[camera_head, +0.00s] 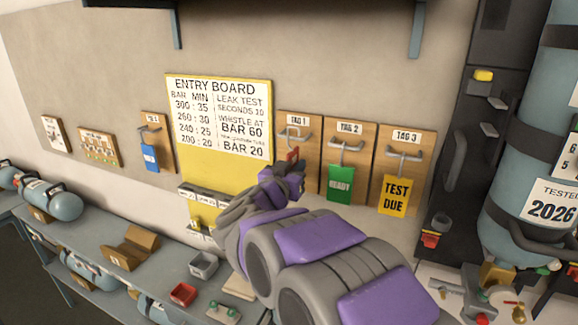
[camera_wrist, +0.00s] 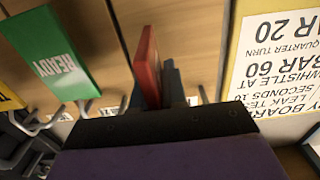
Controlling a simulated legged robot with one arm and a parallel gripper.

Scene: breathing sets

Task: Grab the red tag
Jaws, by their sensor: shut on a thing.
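The red tag (camera_wrist: 149,68) stands edge-on between the fingers of my gripper (camera_wrist: 160,88) in the wrist view. In the head view, only a small part of the red tag (camera_head: 293,154) shows above my gripper (camera_head: 291,168), in front of the TAG 1 board (camera_head: 312,158). My gripper is shut on the red tag. The TAG 1 hook (camera_head: 297,136) is just above it. I cannot tell whether the tag still hangs on that hook. My arm hides the lower part of the board.
A green READY tag (camera_head: 340,184) hangs at TAG 2 and a yellow TEST DUE tag (camera_head: 395,195) at TAG 3, close on the right. The entry board (camera_head: 222,120) is on the left. A bench (camera_head: 95,240) with cylinders and small trays stands below.

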